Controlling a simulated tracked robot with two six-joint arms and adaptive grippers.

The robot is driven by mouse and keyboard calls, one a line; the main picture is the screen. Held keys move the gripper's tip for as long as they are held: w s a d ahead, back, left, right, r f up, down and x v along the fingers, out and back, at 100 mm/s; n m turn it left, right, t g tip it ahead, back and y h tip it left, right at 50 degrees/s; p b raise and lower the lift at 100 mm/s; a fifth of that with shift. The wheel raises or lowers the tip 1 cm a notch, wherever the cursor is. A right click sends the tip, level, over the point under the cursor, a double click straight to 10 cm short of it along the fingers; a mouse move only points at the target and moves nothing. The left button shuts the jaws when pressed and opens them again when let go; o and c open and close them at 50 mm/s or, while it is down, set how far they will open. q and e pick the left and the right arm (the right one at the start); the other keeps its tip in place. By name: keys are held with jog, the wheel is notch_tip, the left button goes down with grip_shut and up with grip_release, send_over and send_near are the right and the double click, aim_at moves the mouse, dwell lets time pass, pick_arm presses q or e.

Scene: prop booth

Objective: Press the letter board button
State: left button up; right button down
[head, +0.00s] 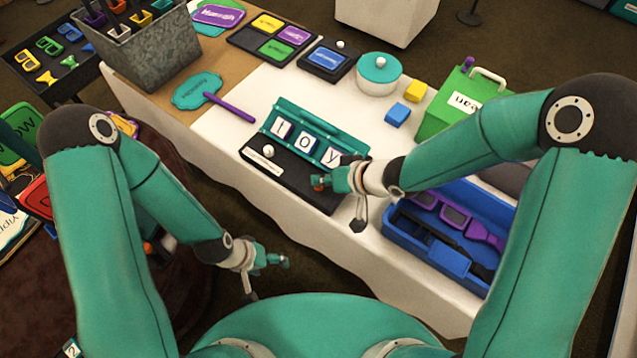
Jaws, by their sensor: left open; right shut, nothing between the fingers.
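The letter board (297,187) lies near the front edge of the white-covered table. It has a black base and a teal rack (316,124) holding letter tiles (306,143) that seem to read "JOY". A white round knob (268,151) stands on the base's left part, above a small white label. A small red-orange button (318,187) on the base's right part is partly hidden by my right gripper. My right gripper (321,181) is shut and empty, over or at this button; I cannot tell whether it touches. My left gripper (284,261) is open and empty, in front of the table.
A blue crate (399,247) with purple glasses stands right of the board, under my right arm. A green box (458,108), blue block (397,115), yellow block (416,91) and lidded pot (377,85) are behind. A teal sign (196,92) with a purple handle lies left.

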aim_at(321, 187)
jog(key=shift+f, duration=0.1)
dwell(0.4)
jog(key=shift+f, duration=0.3)
jog(key=shift+r, duration=0.1)
jog(key=shift+r+p, duration=0.35)
jog(key=shift+r, duration=0.05)
dwell(0.4)
notch_tip(321, 187, up, 6)
jog(key=p, duration=0.6)
dwell(0.3)
